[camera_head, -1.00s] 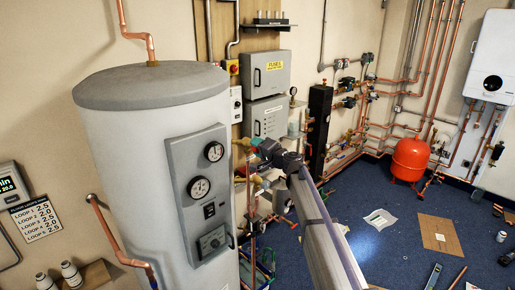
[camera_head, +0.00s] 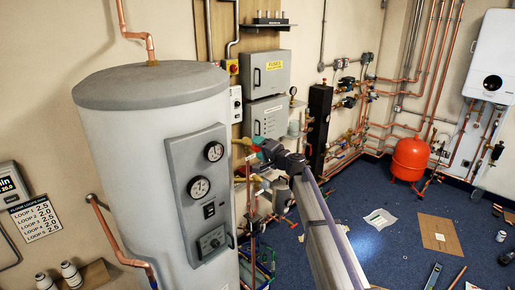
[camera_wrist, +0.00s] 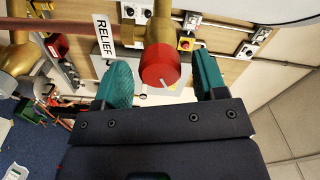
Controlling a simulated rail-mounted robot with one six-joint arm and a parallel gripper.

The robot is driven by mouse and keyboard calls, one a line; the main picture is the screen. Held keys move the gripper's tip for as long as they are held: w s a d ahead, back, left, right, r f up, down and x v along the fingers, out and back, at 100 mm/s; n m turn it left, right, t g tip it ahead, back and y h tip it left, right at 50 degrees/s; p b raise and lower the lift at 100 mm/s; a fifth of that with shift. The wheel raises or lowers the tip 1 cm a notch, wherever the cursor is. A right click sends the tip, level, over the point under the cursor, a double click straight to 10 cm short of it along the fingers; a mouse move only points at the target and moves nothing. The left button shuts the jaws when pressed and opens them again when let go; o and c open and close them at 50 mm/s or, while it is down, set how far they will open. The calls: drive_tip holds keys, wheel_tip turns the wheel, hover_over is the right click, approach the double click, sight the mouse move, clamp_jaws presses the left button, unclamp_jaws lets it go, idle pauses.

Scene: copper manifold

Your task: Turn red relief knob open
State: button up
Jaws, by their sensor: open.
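The red relief knob (camera_wrist: 165,66) sits on a brass valve body (camera_wrist: 160,28) in the wrist view, with a thin pale mark on its face. A white label reading RELIEF (camera_wrist: 105,36) is beside it. My gripper (camera_wrist: 160,80) is open, with one green finger on each side of the knob; the left finger looks nearer to it. I cannot tell whether either finger touches the knob.
The large grey cylinder (camera_head: 110,165) stands close to the left of my arm, with a gauge panel (camera_head: 200,195) facing it. Grey fuse boxes (camera_head: 265,72) are on the wall behind. A copper pipe (camera_wrist: 65,27) runs into the valve. A red vessel (camera_head: 409,158) stands farther right.

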drive_tip(key=v, duration=0.9)
drive_tip(key=shift+s+d, duration=0.2)
drive_tip(key=s+d+f+n+g+h+b, duration=0.2)
drive_tip(key=s+f+n+g+h, duration=0.45)
drive_tip(key=s+f, duration=0.8)
drive_tip(key=s+d+f+g+h+b, duration=0.1)
drive_tip(key=s+d+f+h+b, duration=0.1)
drive_tip(key=s+d, duration=0.3)
drive_tip(key=s+d+f+m+g+h+b, duration=0.1)
drive_tip(key=s+d+f, duration=0.4)
drive_tip(key=s, duration=0.5)
drive_tip(key=s+d+f+g+h+b, duration=0.3)
drive_tip(key=s+d+h, duration=0.1)
drive_tip(key=s, duration=0.3)
drive_tip(key=shift+s+d+f+m, duration=0.35)
drive_tip(key=shift+s+d, duration=0.05)
drive_tip(key=shift+d, duration=0.2)
